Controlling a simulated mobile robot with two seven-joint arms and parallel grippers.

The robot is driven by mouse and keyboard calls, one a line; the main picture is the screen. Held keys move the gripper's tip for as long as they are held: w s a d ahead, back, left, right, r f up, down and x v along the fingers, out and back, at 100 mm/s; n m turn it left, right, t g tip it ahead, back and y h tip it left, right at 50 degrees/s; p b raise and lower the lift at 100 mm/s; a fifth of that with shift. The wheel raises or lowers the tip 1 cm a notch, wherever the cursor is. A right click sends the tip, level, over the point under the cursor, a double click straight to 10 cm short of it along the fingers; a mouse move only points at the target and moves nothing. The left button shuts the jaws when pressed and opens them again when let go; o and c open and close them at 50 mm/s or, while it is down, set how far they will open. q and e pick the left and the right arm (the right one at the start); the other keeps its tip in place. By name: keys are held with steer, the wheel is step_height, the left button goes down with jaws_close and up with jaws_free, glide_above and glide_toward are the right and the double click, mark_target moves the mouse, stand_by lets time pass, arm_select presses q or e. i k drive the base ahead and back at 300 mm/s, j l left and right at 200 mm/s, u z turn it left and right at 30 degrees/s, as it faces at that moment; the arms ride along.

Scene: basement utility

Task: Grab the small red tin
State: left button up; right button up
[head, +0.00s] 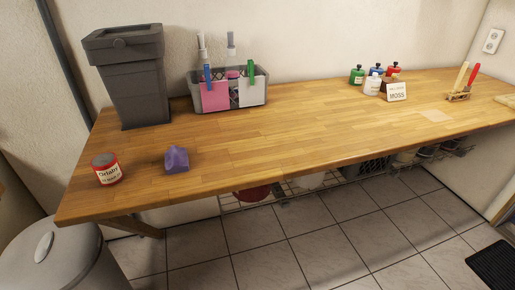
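The small red tin (107,169) stands upright near the left front corner of the wooden worktop (250,150). It has a red body, a white label with dark lettering and a dark top. Nothing touches it. Neither of my grippers shows in the head view.
A purple object (177,159) sits right of the tin. A dark grey bin (132,80) and a grey caddy (228,95) stand behind. Small bottles (373,84) and a MOSS sign (397,92) are farther right. A lidded metal bin (55,255) stands on the floor below left.

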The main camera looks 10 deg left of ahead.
mark_target(107, 168)
steer(key=u, duration=1.55)
steer(key=i+j+z, duration=0.2)
steer(key=j, duration=0.5)
steer(key=i+j+z, duration=0.2)
steer(key=j, duration=0.55)
steer(key=j+z, duration=0.2)
steer(key=j, duration=0.5)
steer(key=k, duration=0.05)
